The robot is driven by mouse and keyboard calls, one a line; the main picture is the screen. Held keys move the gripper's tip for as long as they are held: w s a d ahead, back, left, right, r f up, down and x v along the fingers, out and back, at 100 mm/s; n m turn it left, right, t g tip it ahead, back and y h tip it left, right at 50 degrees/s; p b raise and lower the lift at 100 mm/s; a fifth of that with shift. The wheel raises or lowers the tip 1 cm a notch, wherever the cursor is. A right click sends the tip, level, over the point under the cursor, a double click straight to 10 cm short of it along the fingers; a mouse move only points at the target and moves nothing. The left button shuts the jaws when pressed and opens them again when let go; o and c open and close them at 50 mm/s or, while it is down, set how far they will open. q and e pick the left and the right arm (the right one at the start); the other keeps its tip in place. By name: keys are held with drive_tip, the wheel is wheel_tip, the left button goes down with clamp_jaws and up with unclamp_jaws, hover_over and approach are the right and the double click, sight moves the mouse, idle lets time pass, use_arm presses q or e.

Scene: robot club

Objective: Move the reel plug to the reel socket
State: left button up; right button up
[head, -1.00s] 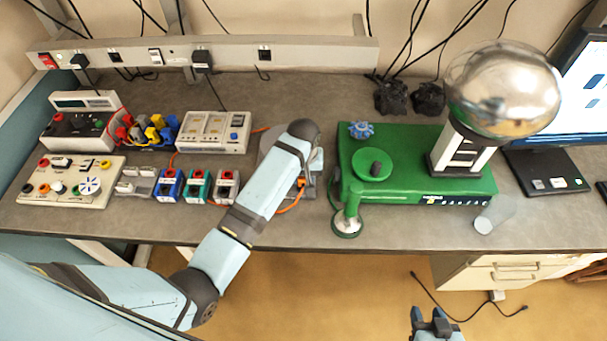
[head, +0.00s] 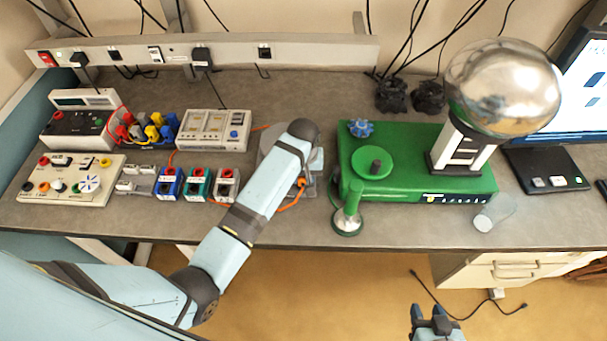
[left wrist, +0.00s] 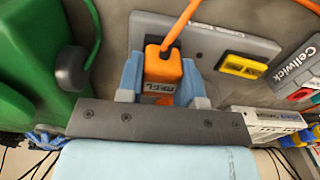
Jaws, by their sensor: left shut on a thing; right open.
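The reel plug (left wrist: 163,68) is an orange block with "REEL" lettering, and an orange cord leaves its far end. My left gripper (left wrist: 161,84) is shut on it, with a light-blue finger on each side. A grey plate (left wrist: 202,38) with a yellow socket (left wrist: 243,66) lies beyond and to the right of the plug in the left wrist view. I cannot tell whether this is the reel socket, or whether the plug touches the plate. In the head view my left forearm hides most of this spot; some orange cord (head: 292,206) shows. My right gripper (head: 429,313) is open and empty, low in front of the bench.
A green machine (head: 410,185) with a large metal sphere (head: 503,88) stands right of my left arm. Coloured socket blocks (head: 198,184) and instrument boxes (head: 212,132) stand left.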

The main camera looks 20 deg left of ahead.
use_arm(q)
drive_tip(key=shift+f, duration=0.25)
idle(0.7)
drive_tip(key=o, duration=0.9)
drive_tip(key=shift+o, duration=0.2)
